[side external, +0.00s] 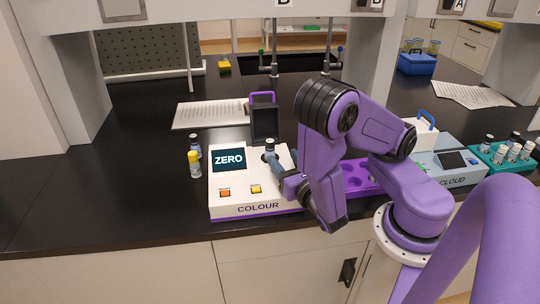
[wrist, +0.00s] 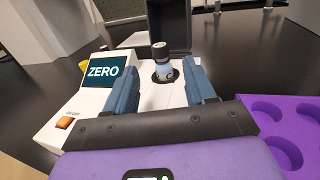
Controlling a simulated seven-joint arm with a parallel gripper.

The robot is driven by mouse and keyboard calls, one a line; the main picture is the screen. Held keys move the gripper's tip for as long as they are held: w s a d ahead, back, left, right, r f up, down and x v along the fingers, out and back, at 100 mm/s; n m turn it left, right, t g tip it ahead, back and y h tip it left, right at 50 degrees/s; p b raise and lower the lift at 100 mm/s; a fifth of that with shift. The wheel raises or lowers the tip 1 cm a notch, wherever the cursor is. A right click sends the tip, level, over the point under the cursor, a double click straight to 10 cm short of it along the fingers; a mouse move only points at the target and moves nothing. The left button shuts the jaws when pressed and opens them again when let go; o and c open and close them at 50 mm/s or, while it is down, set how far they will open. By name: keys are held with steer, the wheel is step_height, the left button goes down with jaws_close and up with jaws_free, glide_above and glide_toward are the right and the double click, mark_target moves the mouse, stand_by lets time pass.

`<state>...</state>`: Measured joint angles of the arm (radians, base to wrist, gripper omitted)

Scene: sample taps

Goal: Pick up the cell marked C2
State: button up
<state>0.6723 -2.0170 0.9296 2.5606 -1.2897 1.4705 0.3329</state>
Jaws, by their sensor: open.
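A small cell with a dark cap (wrist: 161,64) stands upright in the round well of the white COLOUR meter (wrist: 80,118), whose screen reads ZERO. Its label is too small to read, so I cannot tell if it is C2. In the side external view its cap (side external: 270,143) shows above my fingers. My gripper (wrist: 160,80) is open, its blue fingers pointing at the cell, one to each side in the picture and with gaps between. The side external view also shows my gripper (side external: 277,167) low over the meter. The meter's dark lid (side external: 264,122) is raised behind the well.
A yellow vial (side external: 194,166) and a dark-capped vial (side external: 196,146) stand left of the meter. A purple tray (side external: 356,176) with round holes is to its right. Farther right are the CLOUD meter (side external: 452,178) and a green rack (side external: 500,163) of vials. Papers (side external: 208,114) lie behind.

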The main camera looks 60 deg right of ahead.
mark_target(270, 141)
steer(key=shift+x, duration=4.7)
steer(key=shift+r, duration=0.1)
steer(key=c, duration=1)
steer(key=shift+r, duration=0.1)
steer(key=shift+r, duration=4.9)
